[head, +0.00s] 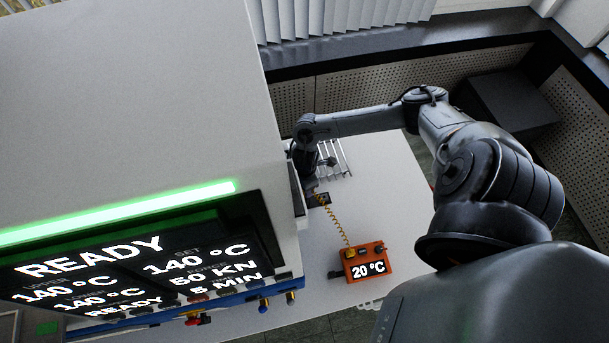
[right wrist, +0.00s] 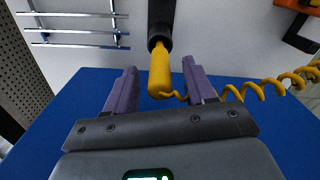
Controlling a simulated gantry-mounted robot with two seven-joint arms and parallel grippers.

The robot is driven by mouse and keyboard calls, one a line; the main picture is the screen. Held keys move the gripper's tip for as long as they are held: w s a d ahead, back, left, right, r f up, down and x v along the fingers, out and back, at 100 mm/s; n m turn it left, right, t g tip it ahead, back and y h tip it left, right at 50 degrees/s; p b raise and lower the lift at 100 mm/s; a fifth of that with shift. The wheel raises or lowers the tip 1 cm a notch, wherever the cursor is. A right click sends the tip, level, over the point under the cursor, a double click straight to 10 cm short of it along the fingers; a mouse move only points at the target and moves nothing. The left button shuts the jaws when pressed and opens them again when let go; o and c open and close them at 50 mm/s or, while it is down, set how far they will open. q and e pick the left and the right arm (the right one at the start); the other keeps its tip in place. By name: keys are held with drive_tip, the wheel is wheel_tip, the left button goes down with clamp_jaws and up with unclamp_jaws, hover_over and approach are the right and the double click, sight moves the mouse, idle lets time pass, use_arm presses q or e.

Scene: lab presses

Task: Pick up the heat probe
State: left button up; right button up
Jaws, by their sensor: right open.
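The heat probe's yellow handle (right wrist: 160,75) lies between the two purple fingers of my right gripper (right wrist: 159,68) in the right wrist view. The fingers are open, with a visible gap on each side of the handle. A dark cylindrical part (right wrist: 159,22) continues from the handle's far end. A coiled yellow cord (right wrist: 255,93) runs from the handle to the right. In the head view, the cord (head: 338,222) reaches an orange meter box (head: 367,262) reading 20 °C. There my right gripper and the probe are mostly hidden beside the press. My left gripper is not in view.
The large white press (head: 130,100), with a READY display, fills the left of the head view. A wire rack (head: 335,158) stands behind my right gripper; it also shows in the right wrist view (right wrist: 75,30). The white table (head: 385,190) is clear right of the cord.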

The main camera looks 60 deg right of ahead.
drive_tip(key=shift+f, duration=0.25)
drive_tip(key=shift+c, duration=0.3)
clamp_jaws()
drive_tip(key=shift+r, duration=0.2)
